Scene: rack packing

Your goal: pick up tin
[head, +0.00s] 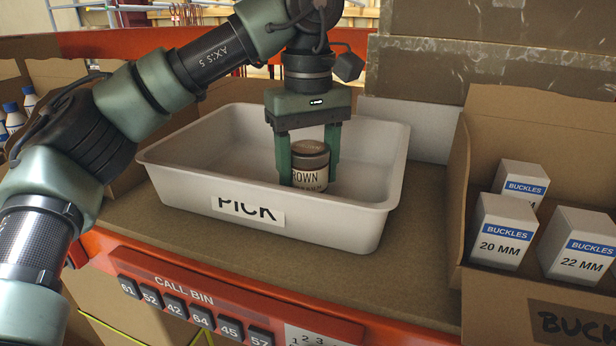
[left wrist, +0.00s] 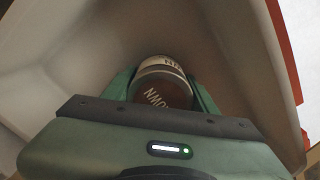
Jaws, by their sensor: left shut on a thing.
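The tin (head: 310,166) is a small round can with a dark lid and a tan label reading "ROWN". It stands upright inside the white tray (head: 350,215) with the "PICK" label. My left gripper (head: 308,175) reaches down into the tray from above, its two green fingers on either side of the tin and shut on it. In the left wrist view the tin (left wrist: 163,88) sits between the fingers, its lid facing the camera. Whether its base touches the tray floor is hidden by the tray's front wall. My right gripper is not in view.
A cardboard bin with "BUCKLES" boxes (head: 503,231) stands to the right of the tray. Large brown boxes (head: 490,75) stand behind. A "CALL BIN" button strip (head: 190,302) runs along the shelf front.

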